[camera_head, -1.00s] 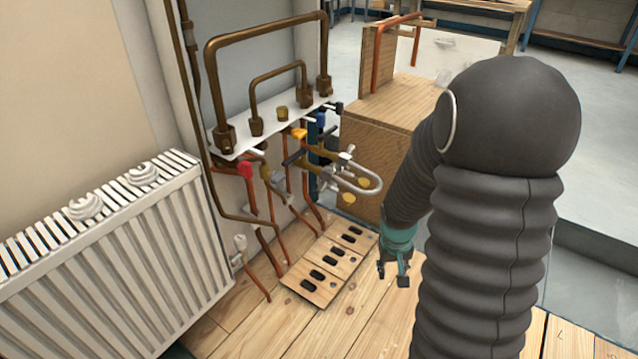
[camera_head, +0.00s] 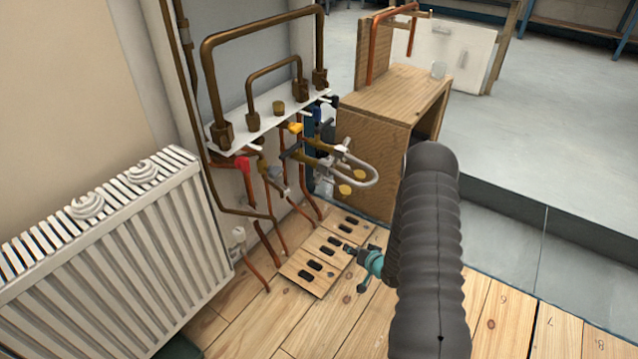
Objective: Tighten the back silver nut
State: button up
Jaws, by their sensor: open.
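A silver U-shaped pipe (camera_head: 374,168) sticks out from the brass fittings below the white manifold shelf. A small silver nut (camera_head: 342,148) shows at its back end. The nut is small in this view, so its threads and seating cannot be made out. My gripper (camera_head: 355,268) is open and empty, with its fingers apart and pointing left. It is low over the boards, below and in front of the U-shaped pipe, and touches neither pipe nor nut.
A slotted wooden plate (camera_head: 325,272) lies on the plank floor just left of my gripper. A white radiator (camera_head: 110,250) stands at the left. A wooden box (camera_head: 385,140) stands behind the pipe. Copper pipes (camera_head: 262,235) run down to the floor. Open floor lies at the right.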

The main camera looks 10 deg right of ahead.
jog(key=w+a+r+t+y, duration=0.3)
jog(key=r+t, duration=0.2)
jog(key=r, duration=0.4)
jog(key=m+t+y, duration=0.2)
send_near(319, 181)
jog(key=x, duration=0.6)
jog(key=f+x, duration=0.1)
jog(key=x, duration=0.2)
jog(key=shift+w+a+r, duration=0.1)
jog(key=shift+w+a, duration=0.1)
jog(key=shift+w, duration=0.15)
grip_shut()
